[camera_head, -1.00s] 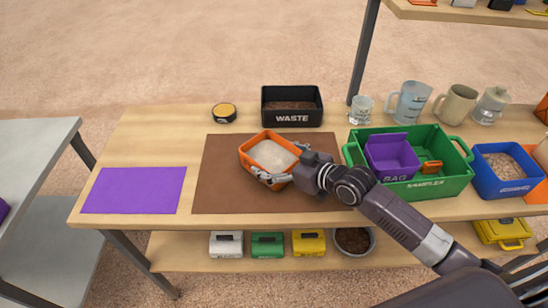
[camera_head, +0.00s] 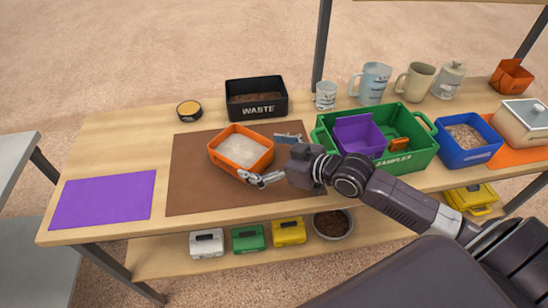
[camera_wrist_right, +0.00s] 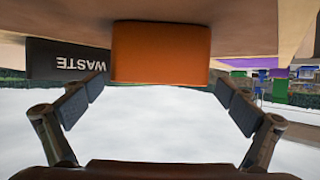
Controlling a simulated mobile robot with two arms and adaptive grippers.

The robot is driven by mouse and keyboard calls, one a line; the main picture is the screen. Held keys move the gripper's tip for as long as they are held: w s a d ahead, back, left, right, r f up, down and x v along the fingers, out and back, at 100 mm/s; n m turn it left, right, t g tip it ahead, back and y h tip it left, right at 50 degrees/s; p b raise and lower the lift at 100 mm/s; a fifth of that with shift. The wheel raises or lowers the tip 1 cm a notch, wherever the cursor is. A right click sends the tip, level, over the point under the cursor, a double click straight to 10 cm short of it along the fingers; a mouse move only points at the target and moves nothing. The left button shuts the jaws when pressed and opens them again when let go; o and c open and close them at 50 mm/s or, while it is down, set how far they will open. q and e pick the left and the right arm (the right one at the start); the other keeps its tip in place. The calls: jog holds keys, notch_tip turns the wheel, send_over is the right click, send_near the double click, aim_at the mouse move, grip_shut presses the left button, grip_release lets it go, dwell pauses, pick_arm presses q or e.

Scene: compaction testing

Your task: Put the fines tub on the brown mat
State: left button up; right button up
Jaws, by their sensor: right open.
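The fines tub, an orange tub (camera_head: 241,158) with pale fine material inside, stands upright on the brown mat (camera_head: 190,190), towards its back middle. My right gripper (camera_head: 275,160) is open and empty just right of the tub, its fingers spread wide and pointing at it. The lower finger is close to the tub's near right corner; I cannot tell if it touches. In the right wrist view, the tub's orange side (camera_wrist_right: 160,52) lies ahead between the open fingers, with a gap to each. My left gripper is not in view.
A black WASTE bin (camera_head: 256,108) stands behind the mat. A green SAMPLES crate (camera_head: 415,155) with a purple bin inside is close to the right arm. A purple mat (camera_head: 102,199) on the left is bare. Cups stand along the back.

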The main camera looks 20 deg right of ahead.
jog(key=shift+v, duration=2.85)
jog(key=shift+f, duration=0.1)
